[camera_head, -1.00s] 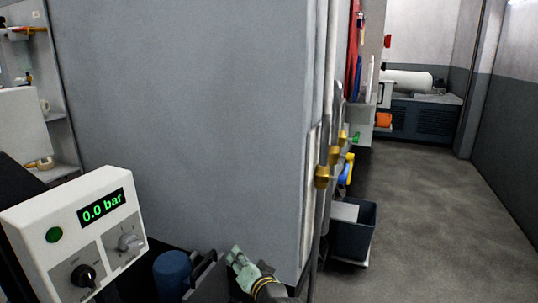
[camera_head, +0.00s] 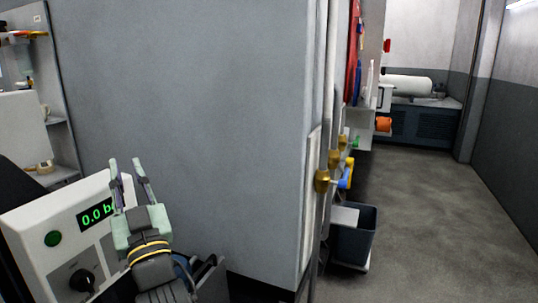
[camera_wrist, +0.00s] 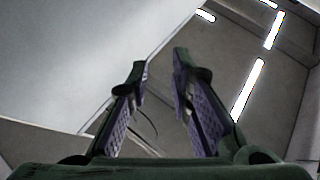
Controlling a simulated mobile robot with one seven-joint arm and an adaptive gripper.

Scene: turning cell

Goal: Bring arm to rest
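My gripper (camera_head: 129,172) is in the lower left of the head view, with its fingers pointing up. It is in front of the right part of a white control panel and hides part of its display. The fingers are apart with nothing between them. In the wrist view my gripper (camera_wrist: 160,90) also shows two separated fingers with purple inner pads, and an empty gap. Behind them are a pale wall and the ceiling with bright light strips.
The control panel (camera_head: 40,241) has a green display, a green button and a black knob. A large grey wall (camera_head: 200,110) stands close ahead. Pipes with brass valves (camera_head: 321,181) run along its right edge, above a dark bin (camera_head: 352,242). Open floor (camera_head: 430,210) lies to the right.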

